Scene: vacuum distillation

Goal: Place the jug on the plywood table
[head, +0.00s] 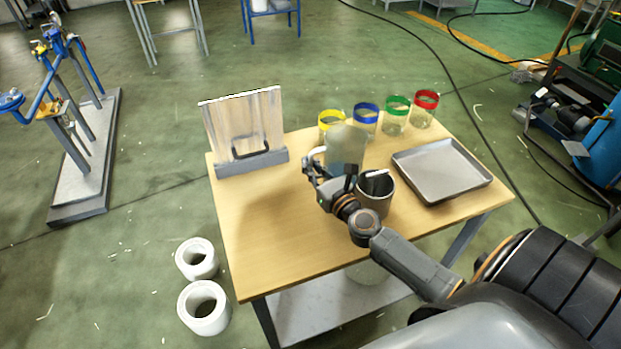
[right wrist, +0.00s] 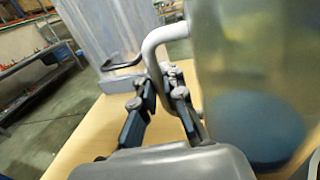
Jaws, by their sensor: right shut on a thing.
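The jug (head: 345,146) is a see-through, greyish vessel at the middle of the plywood table (head: 270,225) in the head view. My right gripper (head: 322,168) is shut on its handle. In the right wrist view the fingers (right wrist: 165,95) close around the pale handle (right wrist: 155,48), and the jug body (right wrist: 245,60) fills the right side, with a blue area seen low through it. The jug looks roughly upright over the table. Its base is partly hidden by my gripper, so I cannot tell whether it touches the top. My left gripper is not in view.
Several jars with coloured bands, such as the red one (head: 425,108), line the back. A metal tray (head: 482,180) lies right and a grey pot (head: 372,205) stands beside my wrist. An upright panel (head: 230,125) stands back left. The table's front left is clear.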

